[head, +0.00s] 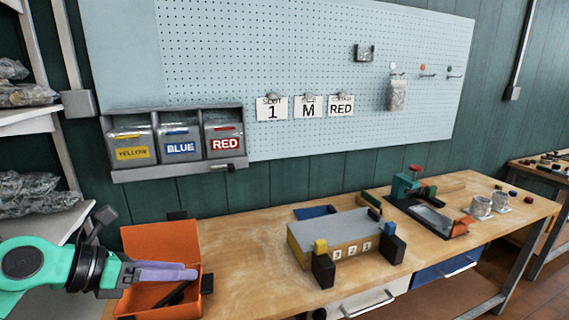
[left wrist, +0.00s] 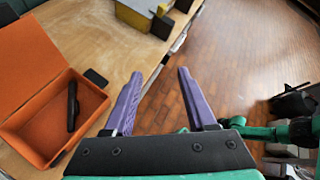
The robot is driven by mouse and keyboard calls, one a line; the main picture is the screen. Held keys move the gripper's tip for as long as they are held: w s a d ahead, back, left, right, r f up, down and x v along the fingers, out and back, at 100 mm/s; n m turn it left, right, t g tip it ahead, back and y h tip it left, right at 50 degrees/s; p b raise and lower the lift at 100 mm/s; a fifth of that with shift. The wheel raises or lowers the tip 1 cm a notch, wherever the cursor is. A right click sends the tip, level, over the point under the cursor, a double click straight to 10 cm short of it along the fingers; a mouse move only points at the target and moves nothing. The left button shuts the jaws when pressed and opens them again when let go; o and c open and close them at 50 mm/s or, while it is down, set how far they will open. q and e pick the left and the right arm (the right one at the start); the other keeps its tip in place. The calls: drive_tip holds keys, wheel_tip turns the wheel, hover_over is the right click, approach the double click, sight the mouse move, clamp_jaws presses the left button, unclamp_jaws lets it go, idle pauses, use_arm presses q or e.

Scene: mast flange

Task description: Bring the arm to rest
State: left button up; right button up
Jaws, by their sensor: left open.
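My left gripper (head: 190,273) comes in from the left in the head view, with teal and black links and purple fingers. Its fingers reach in front of an orange open box (head: 158,241) on the left end of the workbench (head: 245,262). In the left wrist view the two purple fingers (left wrist: 160,74) stand apart with nothing between them, over the bench's front edge and the floor. A black object (left wrist: 72,105) lies inside the orange box, to the left of the fingers. My right gripper is not in view.
A grey block (head: 340,232) with numbered front and yellow and blue pieces stands mid-bench. A green vise-like fixture (head: 405,187) and jars (head: 481,206) stand further right. Labelled bins (head: 178,141) hang on the wall. Shelves with bagged items are at left. Floor in front is open.

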use_arm(q)
drive_tip(key=w+r+n+t+h, duration=0.25)
drive_tip(key=r+n+t, duration=0.55)
drive_tip(key=n+t, duration=0.45)
drive_tip(key=a+f+n+g+y, duration=0.2)
drive_tip(key=a+f+n+y, duration=0.3)
drive_tip(key=f+n+y, duration=0.45)
drive_tip(key=a+f+n+g+y, duration=0.2)
drive_tip(key=a+f+n+y, duration=0.35)
drive_tip(key=n, duration=0.65)
drive_tip(key=s+d+f+n+g+h, duration=0.2)
drive_tip(key=s+d+f+n+g, duration=0.3)
drive_tip(key=s+f, duration=0.55)
drive_tip(key=s+d+f+n+g+h, duration=0.1)
drive_tip(key=s+d+f+g+h, duration=0.15)
drive_tip(key=s+f+g, duration=0.8)
wheel_tip(320, 180, down, 30)
drive_tip(key=s+t+y+b, duration=0.1)
drive_tip(key=t+b, duration=0.1)
drive_tip(key=b, duration=0.3)
drive_tip(key=s+a+f+g+b, duration=0.1)
drive_tip(key=s+a+f+b, duration=0.1)
drive_tip(key=s+f, duration=1.2)
drive_tip(key=shift+s+a+f+m, duration=0.25)
drive_tip(key=shift+s+a+m, duration=0.1)
drive_tip(key=shift+s, duration=0.3)
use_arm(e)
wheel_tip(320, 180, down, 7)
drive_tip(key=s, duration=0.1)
